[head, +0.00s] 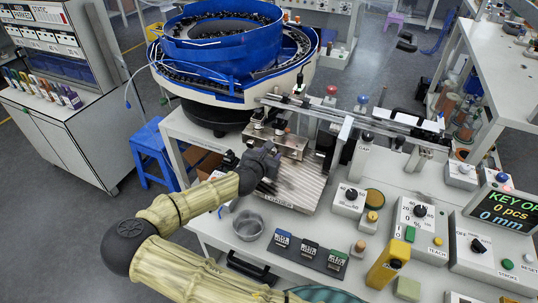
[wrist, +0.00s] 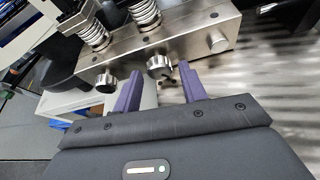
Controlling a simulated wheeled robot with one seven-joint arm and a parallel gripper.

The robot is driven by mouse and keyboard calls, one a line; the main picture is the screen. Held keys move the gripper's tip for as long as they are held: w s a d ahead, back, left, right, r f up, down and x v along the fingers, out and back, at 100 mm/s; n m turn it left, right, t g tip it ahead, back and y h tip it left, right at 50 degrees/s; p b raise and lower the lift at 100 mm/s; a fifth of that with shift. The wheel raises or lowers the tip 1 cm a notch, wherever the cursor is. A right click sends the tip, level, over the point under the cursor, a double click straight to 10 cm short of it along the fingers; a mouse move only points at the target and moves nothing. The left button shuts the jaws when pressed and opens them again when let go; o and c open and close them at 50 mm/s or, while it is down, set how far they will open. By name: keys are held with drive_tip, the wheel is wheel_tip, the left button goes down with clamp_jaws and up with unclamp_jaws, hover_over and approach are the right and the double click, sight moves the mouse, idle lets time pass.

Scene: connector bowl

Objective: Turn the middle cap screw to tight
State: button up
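In the wrist view, a steel block (wrist: 190,45) carries three round cap screws along its front face. The middle cap screw (wrist: 159,66) is between the left (wrist: 106,82) and right (wrist: 218,42) ones. My gripper (wrist: 161,70) has two purple fingers spread apart, with their tips on either side of the middle cap screw. Gaps show between the fingers and the screw; contact is not clear. In the head view, my gripper (head: 265,158) is at the front of the steel block (head: 290,145) and hides the screws.
Spring-loaded posts (wrist: 144,12) rise from the block. A ribbed metal plate (head: 295,185) lies beside my gripper. A grey bowl (head: 248,226), connector tray (head: 306,257) and control boxes (head: 348,200) stand on the bench. A blue bowl feeder (head: 225,50) is behind.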

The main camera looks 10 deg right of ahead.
drive_tip(key=c, duration=0.7)
drive_tip(key=shift+s+d+f+m+t+y+b, duration=0.15)
drive_tip(key=shift+m+t+y+b, duration=0.25)
drive_tip(key=shift+m, duration=0.4)
drive_tip(key=shift+c, duration=0.2)
drive_tip(key=o, duration=1)
drive_tip(key=v, duration=1.7)
drive_tip(key=shift+s+r, duration=0.2)
drive_tip(key=shift+d, duration=0.1)
